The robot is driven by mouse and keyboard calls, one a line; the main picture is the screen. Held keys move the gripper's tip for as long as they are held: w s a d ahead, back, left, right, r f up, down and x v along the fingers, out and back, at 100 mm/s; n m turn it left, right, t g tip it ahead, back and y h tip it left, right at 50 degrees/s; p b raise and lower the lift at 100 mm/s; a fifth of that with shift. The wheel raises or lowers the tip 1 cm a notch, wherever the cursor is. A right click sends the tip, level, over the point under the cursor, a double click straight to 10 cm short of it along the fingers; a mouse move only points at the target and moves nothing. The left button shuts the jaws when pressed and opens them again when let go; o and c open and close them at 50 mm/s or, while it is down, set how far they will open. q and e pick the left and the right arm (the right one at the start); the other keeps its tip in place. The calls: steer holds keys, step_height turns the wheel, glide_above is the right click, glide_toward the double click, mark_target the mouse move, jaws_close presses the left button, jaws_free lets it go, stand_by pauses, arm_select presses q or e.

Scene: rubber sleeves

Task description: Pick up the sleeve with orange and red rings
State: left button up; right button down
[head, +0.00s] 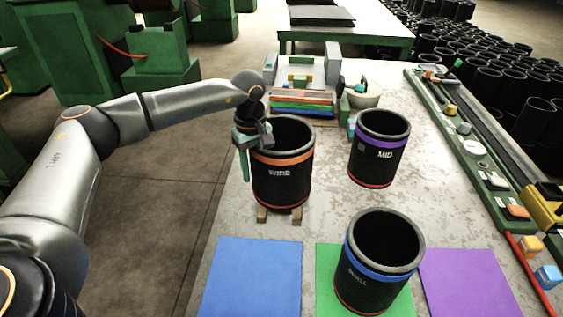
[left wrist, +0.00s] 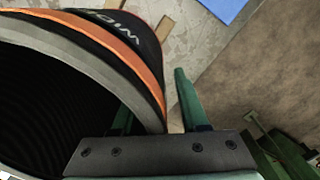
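The sleeve with orange and red rings (head: 282,177) is a wide black open cylinder, labelled "WIDE". It stands upright on small wooden blocks (head: 262,214) on the table. Its orange ring and grey rim (left wrist: 95,45) fill the left of the left wrist view. My left gripper (head: 253,150) is at the left side of its rim, pointing down. One finger is outside the wall and the other is on the inner side, so the wall lies between them. The gripper (left wrist: 155,112) is open, with a gap showing between the outer finger and the wall. My right gripper is not in view.
A purple-ringed sleeve (head: 379,150) and a blue-ringed sleeve (head: 380,262) stand to the right and front. Blue (head: 252,275), green (head: 326,255) and purple (head: 465,280) mats lie at the front. A fixture (head: 300,75) stands behind. The table's left edge is close.

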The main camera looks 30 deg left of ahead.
arm_select(q)
jaws_close()
stand_by(1.1)
steer(key=shift+w+r, duration=0.1)
steer(key=shift+r, duration=0.1)
